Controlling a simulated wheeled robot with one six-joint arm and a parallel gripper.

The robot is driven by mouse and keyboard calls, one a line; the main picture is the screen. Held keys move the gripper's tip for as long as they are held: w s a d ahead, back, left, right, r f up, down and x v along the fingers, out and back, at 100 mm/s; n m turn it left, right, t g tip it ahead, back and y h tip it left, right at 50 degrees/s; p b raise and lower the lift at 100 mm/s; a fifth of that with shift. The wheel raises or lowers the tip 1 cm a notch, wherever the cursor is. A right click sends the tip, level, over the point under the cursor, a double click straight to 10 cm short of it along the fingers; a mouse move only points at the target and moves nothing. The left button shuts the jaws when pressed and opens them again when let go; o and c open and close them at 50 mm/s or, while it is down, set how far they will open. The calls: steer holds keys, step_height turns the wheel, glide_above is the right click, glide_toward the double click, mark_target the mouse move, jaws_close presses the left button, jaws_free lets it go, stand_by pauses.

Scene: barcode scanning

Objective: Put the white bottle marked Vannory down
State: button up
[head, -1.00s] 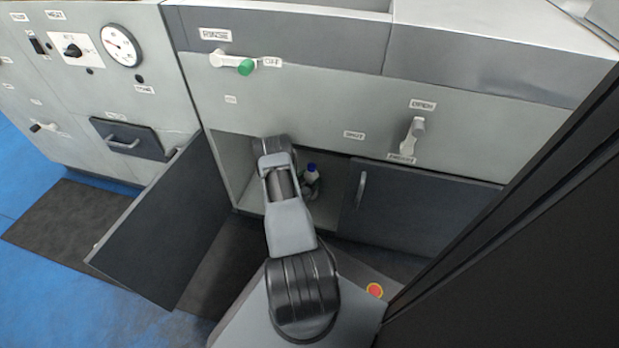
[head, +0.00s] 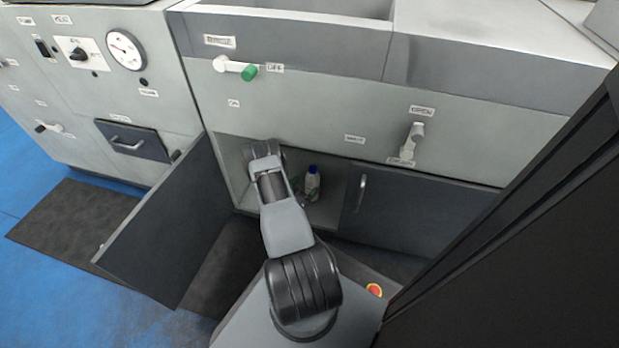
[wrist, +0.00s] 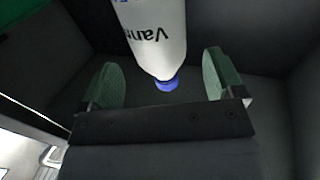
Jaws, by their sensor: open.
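The white bottle with a blue cap stands upright in the open cupboard in the head view (head: 313,185). In the wrist view the bottle (wrist: 155,35) shows the letters "Vann", and its cap points toward my gripper's base. My gripper (wrist: 160,75) is open, with one green finger pad on each side of the bottle's cap end and a visible gap to each. In the head view my gripper is mostly hidden behind my arm, beside the bottle. The bottle's base is outside the wrist view.
The cupboard's left door (head: 165,225) stands open, and the right door (head: 415,208) is shut. Dark cupboard walls (wrist: 290,90) surround my gripper. Above are a panel with a green-tipped lever (head: 248,72) and a grey lever (head: 412,140).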

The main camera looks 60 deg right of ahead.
steer(key=a+p, duration=0.2)
steer(key=a, duration=0.5)
steer(key=shift+w+a, duration=0.3)
